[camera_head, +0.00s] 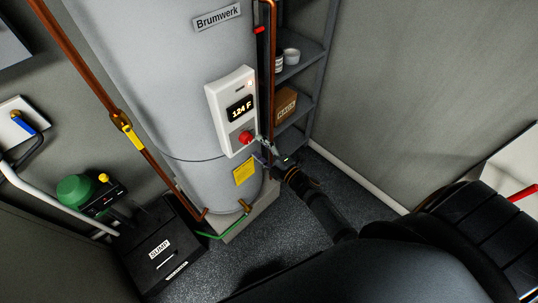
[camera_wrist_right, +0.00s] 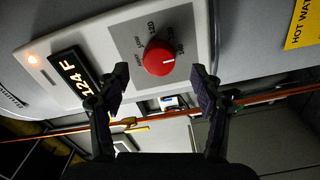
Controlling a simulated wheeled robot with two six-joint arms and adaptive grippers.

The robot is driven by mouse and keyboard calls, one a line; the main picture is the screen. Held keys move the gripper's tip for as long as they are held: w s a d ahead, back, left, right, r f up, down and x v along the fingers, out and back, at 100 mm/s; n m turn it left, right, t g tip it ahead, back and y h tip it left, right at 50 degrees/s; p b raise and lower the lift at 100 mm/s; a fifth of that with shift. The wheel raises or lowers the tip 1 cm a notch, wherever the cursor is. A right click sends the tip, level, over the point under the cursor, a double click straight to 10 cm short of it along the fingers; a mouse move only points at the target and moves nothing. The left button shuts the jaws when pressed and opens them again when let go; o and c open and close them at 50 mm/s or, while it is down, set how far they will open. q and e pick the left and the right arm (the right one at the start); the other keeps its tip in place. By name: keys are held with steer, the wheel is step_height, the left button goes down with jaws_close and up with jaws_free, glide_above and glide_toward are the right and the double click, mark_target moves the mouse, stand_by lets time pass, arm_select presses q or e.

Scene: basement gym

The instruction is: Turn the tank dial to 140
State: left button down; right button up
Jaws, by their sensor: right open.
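The grey tank (camera_head: 150,70) carries a white control panel (camera_head: 220,98) with a display (camera_head: 240,108) reading 124 F. A red dial (camera_head: 245,137) sits low on the panel. In the right wrist view the red dial (camera_wrist_right: 158,58) has a white pointer line and printed numbers around it, partly readable. My right gripper (camera_head: 262,148) is at the dial's lower right in the head view. In the wrist view the right gripper (camera_wrist_right: 160,90) is open, its fingers on either side of the dial's line and apart from it. My left gripper is not in view.
Copper pipes (camera_head: 85,70) run beside the tank. A dark shelf (camera_head: 305,60) with a cardboard box (camera_head: 286,104) stands behind at right. A black sump box (camera_head: 160,250) and a green pump (camera_head: 76,189) are at lower left. Dark floor (camera_head: 290,235) lies open in front.

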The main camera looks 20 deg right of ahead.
steer(key=v, duration=0.7)
steer(key=shift+r, duration=0.1)
steer(key=s+d+f+m+g+h+b, duration=0.1)
steer(key=s+d+f+m+g+h, duration=0.2)
steer(key=f, duration=0.7)
steer(key=s+d+f+m+g+h+b, duration=0.15)
steer(key=s+f+m, duration=0.3)
steer(key=f, duration=0.45)
steer(key=s+d+f+m+g+h, duration=0.2)
steer(key=s+d+f+m+g, duration=0.15)
steer(key=f, duration=0.65)
steer(key=s+f+m+g, duration=0.2)
steer(key=s+f, duration=0.3)
steer(key=s, duration=0.3)
steer(key=s+a+f+m+g+b, duration=0.1)
steer(key=s+f+m+g, duration=0.2)
steer(key=s, duration=0.6)
steer(key=s+f+m+g, duration=0.2)
steer(key=s+f, duration=0.5)
steer(key=s, duration=0.2)
steer(key=shift+a+f+m+g+b, duration=0.2)
steer(key=shift+a+m+g+b, duration=0.1)
steer(key=shift+g+b, duration=0.1)
steer(key=shift+h, duration=0.25)
